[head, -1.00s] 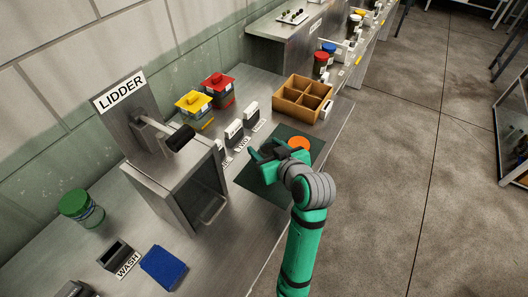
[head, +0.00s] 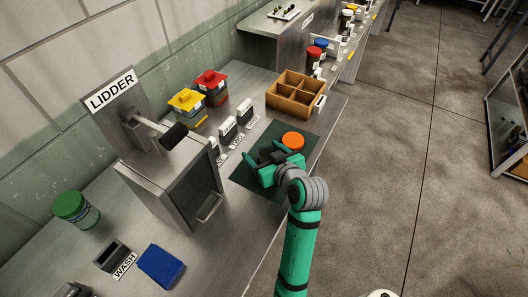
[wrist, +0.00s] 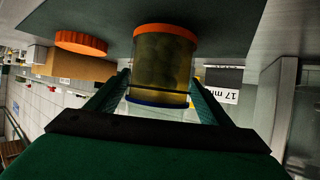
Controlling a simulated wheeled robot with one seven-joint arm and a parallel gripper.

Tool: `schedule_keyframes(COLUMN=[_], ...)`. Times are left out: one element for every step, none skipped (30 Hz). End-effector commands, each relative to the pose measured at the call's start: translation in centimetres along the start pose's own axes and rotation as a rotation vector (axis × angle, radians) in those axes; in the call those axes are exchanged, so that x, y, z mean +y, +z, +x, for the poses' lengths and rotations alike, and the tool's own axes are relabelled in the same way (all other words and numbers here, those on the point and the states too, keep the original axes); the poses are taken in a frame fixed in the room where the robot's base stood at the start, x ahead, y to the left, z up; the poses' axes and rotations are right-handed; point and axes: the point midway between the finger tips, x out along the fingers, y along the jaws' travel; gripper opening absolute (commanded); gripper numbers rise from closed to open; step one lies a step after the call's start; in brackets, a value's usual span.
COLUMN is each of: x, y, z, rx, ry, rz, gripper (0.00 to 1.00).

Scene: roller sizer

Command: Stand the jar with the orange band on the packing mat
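The wrist view is upside down. It shows a jar of yellow-green contents (wrist: 163,65) with an orange band at its mat end and a blue rim at the other. The jar is upright, at or very near the dark green packing mat (wrist: 210,20), which also shows in the head view (head: 251,184). Contact is hard to judge. My gripper (head: 264,152) is low over the mat, with one finger on each side of the jar. I cannot tell whether the fingers press on it. In the head view my gripper largely hides the jar.
An orange disc, perhaps a lid (head: 293,141), lies on the mat beside the jar. A divided wooden box (head: 296,110) stands behind. Small labelled holders (head: 228,132) line the mat's left side. The lidder (head: 165,190) stands farther left. A blue cloth (head: 161,265) lies at front.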

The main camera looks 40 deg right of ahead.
Motion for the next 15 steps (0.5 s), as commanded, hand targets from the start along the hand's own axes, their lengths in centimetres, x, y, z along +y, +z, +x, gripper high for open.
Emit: schedule_keyframes(x=[-0.1, -0.1, -0.1, -0.1, -0.1, -0.1, -0.1, 0.0, 0.0, 0.0, 0.0, 0.0, 0.0, 0.0, 0.1], y=[0.0, 0.0, 0.0, 0.0, -0.1, -0.1, -0.3, -0.3, -0.3, -0.3, -0.3, -0.3, -0.3, -0.3, -0.3], z=[0.0, 0.0, 0.0, 0.0, 0.0, 0.0, -0.1, -0.2, -0.6, -0.9, -1.3, -1.9, -2.4, -3.0, -3.8], rx=[0.000, 0.000, 0.000, 0.000, 0.000, 0.000, 0.001, 0.001, 0.001, 0.001, 0.002, 0.001, 0.001, 0.002, 0.002], ry=[-0.001, -0.001, -0.001, -0.001, -0.001, -0.001, -0.001, 0.000, 0.000, 0.001, 0.002, 0.002, 0.002, 0.003, 0.003], rz=[-0.001, -0.001, -0.001, -0.001, -0.001, -0.001, -0.002, -0.002, -0.001, -0.001, -0.001, 0.000, 0.000, -0.001, 0.000], gripper=[0.74, 0.74, 0.74, 0.74, 0.74, 0.74, 0.74, 0.74, 0.74, 0.74, 0.74, 0.74, 0.74, 0.74, 0.74])
